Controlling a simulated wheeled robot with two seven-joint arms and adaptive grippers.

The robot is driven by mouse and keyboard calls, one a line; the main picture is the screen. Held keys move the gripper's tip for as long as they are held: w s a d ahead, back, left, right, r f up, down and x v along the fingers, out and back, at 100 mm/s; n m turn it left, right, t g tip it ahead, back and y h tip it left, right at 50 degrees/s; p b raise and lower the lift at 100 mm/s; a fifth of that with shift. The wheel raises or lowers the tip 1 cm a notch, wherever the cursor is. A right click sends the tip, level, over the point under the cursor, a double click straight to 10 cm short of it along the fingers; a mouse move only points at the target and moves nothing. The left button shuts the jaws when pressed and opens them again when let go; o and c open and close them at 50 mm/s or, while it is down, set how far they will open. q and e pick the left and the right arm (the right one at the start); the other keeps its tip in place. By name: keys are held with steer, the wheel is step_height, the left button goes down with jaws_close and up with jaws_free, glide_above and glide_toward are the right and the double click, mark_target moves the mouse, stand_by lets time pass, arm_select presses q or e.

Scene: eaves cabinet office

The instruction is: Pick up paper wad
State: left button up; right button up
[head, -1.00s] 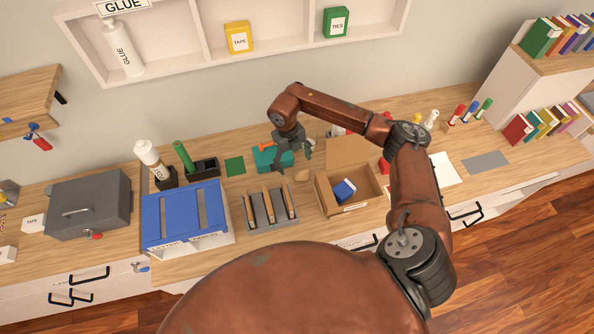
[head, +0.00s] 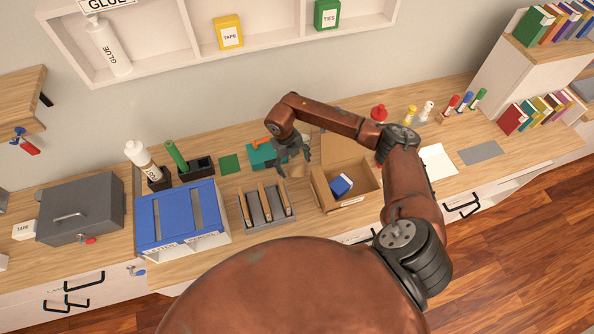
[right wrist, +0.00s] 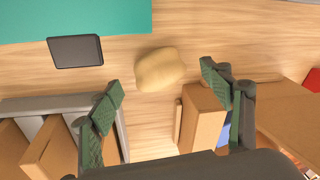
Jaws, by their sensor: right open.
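The paper wad (right wrist: 160,69) is a small, rounded tan lump lying on the wooden desk. In the head view the wad (head: 297,171) shows just below my right gripper (head: 293,164), partly hidden by it. In the right wrist view my right gripper (right wrist: 161,80) has its two green-padded fingers spread wide apart. The wad lies in the gap between the fingertips, slightly beyond them, with no visible contact. My right gripper is open and empty. My left gripper is in neither view.
A grey rack with brown dividers (head: 266,219) is in front on the left. An open cardboard box (head: 351,204) holding a blue item is on the right. A blue-topped paper tray (head: 178,214) stands further left.

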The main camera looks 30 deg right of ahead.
steer(key=f, duration=0.2)
steer(key=shift+s+d+f, duration=0.15)
steer(key=shift+d+f, duration=0.05)
steer(key=shift+f, duration=0.1)
steer(key=c, duration=0.9)
steer(key=shift+r, duration=0.1)
steer(key=shift+c, duration=0.2)
